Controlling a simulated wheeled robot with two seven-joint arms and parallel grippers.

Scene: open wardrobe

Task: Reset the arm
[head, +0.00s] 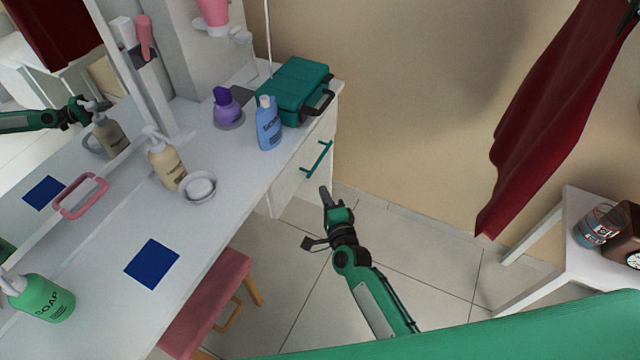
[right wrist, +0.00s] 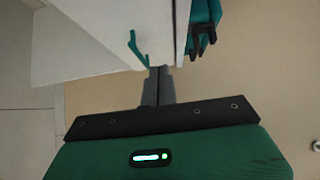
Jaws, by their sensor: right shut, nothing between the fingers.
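My right arm comes in from below in the head view, and its gripper (head: 325,192) hangs over the floor in front of the drawer end of the white dressing table (head: 100,300). Its fingers are together and empty; they also show in the right wrist view (right wrist: 158,88). The teal drawer handle (head: 317,159) is above and left of the fingertips, apart from them in the head view. The handle also shows in the right wrist view (right wrist: 137,48). The drawer (head: 290,180) looks closed. My left gripper does not show directly; a green arm appears only in the mirror.
On the table stand a teal case (head: 297,88), a blue bottle (head: 268,125), a purple bottle (head: 227,105), a beige pump bottle (head: 165,162) and a green soap bottle (head: 45,297). A pink stool (head: 210,305) is below. Red cloth (head: 545,100) hangs right, near a white side table (head: 570,262).

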